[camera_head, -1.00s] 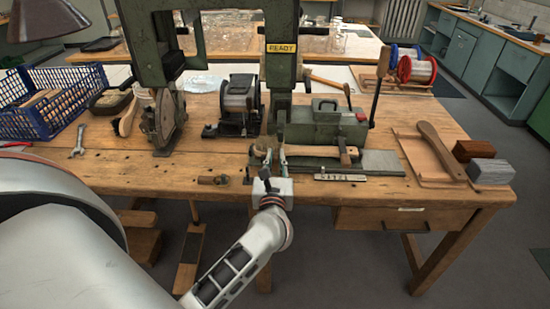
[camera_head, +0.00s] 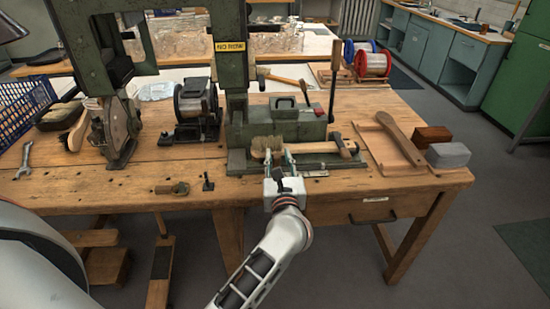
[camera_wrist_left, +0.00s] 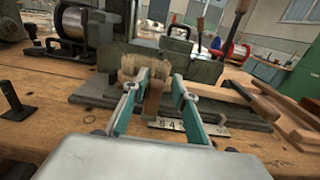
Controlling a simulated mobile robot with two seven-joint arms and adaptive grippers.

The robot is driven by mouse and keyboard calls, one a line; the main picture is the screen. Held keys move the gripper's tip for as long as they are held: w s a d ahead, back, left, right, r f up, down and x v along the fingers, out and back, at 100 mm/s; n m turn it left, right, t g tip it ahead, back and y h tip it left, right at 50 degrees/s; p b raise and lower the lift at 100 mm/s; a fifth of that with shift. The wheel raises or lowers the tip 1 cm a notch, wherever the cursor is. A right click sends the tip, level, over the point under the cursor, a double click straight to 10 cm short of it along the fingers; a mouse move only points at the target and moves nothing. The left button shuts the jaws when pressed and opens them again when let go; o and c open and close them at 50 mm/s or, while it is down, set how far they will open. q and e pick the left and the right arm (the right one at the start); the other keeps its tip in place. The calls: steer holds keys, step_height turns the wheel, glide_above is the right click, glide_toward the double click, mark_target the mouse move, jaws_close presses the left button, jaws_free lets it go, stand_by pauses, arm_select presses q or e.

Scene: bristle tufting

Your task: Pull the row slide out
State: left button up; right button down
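The row slide shows as a wooden bar with a pale bristle block (camera_head: 266,147) at its left end and a wooden handle (camera_head: 318,148) reaching right, along the metal base plate (camera_head: 345,161) of the green machine. My left gripper (camera_head: 280,158) is at the bar's front, near the bristle block. In the left wrist view its two fingers (camera_wrist_left: 160,80) stand apart on either side of a wooden part (camera_wrist_left: 153,98), with a gap visible at the right finger. The bristles (camera_wrist_left: 148,66) are just behind the fingertips. My right gripper is not in view.
The green machine's sign (camera_head: 230,46) reads "NO ROW". A lever (camera_head: 334,70) rises at its right. A small peg (camera_head: 208,182) stands left of my gripper.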

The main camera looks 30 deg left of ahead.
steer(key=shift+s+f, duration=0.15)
arm_select(q)
steer(key=v, duration=0.7)
steer(key=shift+s+d, duration=0.15)
steer(key=shift+s, duration=0.05)
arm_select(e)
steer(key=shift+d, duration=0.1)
arm_select(q)
steer(key=shift+r, duration=0.1)
